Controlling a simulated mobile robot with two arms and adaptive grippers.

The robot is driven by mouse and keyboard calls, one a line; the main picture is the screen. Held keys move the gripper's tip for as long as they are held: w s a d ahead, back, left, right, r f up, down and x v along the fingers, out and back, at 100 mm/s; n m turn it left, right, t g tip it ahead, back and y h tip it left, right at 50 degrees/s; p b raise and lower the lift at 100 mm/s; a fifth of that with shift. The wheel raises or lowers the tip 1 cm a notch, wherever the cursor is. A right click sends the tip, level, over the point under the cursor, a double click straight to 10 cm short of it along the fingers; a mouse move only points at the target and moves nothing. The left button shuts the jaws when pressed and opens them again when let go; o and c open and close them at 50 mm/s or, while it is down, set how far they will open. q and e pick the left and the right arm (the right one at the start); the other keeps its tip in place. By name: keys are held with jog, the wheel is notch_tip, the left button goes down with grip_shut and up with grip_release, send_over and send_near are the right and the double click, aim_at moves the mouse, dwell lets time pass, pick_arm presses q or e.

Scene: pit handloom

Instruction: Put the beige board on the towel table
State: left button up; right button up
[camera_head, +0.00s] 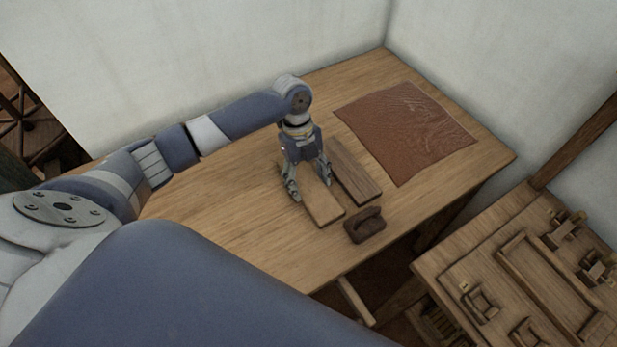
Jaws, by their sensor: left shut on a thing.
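The beige board (324,208) is a light wooden plank at the middle of the wooden table (220,222). My left gripper (309,190) points down over the board, its fingers on either side, shut on it. The gripper hides part of the board. I cannot tell whether the board still touches the tabletop. A reddish-brown cloth (405,130) lies flat on the same table, at the back right. My right gripper is not in view.
A darker board (354,172) lies close to the right of the beige board. A dark wooden block with a handle (364,225) sits near the front edge. White walls stand behind the table. A carved wooden piece (535,265) is at lower right. The tabletop's left part is clear.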

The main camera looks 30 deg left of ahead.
aim_at(302, 175)
pick_arm(q)
jog(key=o, duration=1.2)
jog(key=shift+r, duration=0.1)
jog(key=b+v, duration=0.1)
jog(key=v, duration=1.1)
jog(key=shift+d, duration=0.1)
